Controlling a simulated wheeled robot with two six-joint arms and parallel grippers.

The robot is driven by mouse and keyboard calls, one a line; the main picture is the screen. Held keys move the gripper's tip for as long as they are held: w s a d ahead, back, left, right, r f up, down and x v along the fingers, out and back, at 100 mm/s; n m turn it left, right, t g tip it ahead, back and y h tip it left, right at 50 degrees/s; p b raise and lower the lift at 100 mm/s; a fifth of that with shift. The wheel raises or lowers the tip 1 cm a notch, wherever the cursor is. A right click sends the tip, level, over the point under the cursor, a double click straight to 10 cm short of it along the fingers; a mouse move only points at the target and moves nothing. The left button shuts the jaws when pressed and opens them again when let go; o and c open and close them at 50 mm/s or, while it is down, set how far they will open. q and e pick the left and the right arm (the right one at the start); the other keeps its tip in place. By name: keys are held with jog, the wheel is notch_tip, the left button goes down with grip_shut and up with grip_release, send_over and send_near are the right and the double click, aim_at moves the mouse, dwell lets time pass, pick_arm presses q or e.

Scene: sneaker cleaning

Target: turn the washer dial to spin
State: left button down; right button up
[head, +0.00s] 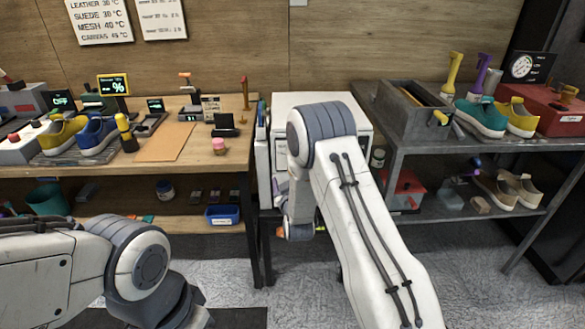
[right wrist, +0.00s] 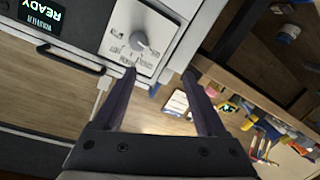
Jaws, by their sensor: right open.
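The white washer (head: 312,99) stands at the middle of the head view, mostly hidden behind my right arm. In the right wrist view its round grey dial (right wrist: 140,41) sits on a light control panel (right wrist: 118,38) with small labels around it, too blurred to read surely. My right gripper (right wrist: 160,74) is open and empty. Its left fingertip is close to the panel's lower edge in the picture, and the dial lies above and left of the gap, not between the fingers. A dark display (right wrist: 42,14) on the washer reads READY. My left gripper is out of view.
A wooden bench (head: 190,164) with shoes and tools stands left of the washer. A grey metal shelf (head: 420,148) with an open bin and more shoes stands at the right. The washer's dark handle (right wrist: 70,60) shows in the right wrist view.

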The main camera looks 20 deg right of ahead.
jog(key=w+d+f+t+h, duration=0.1)
jog(key=w+d, duration=0.5)
jog(key=w, duration=0.4)
jog(key=shift+d+f+h, duration=0.15)
jog(key=shift+f+h, duration=0.05)
jog(key=shift+h, duration=0.1)
jog(key=shift+s, duration=0.1)
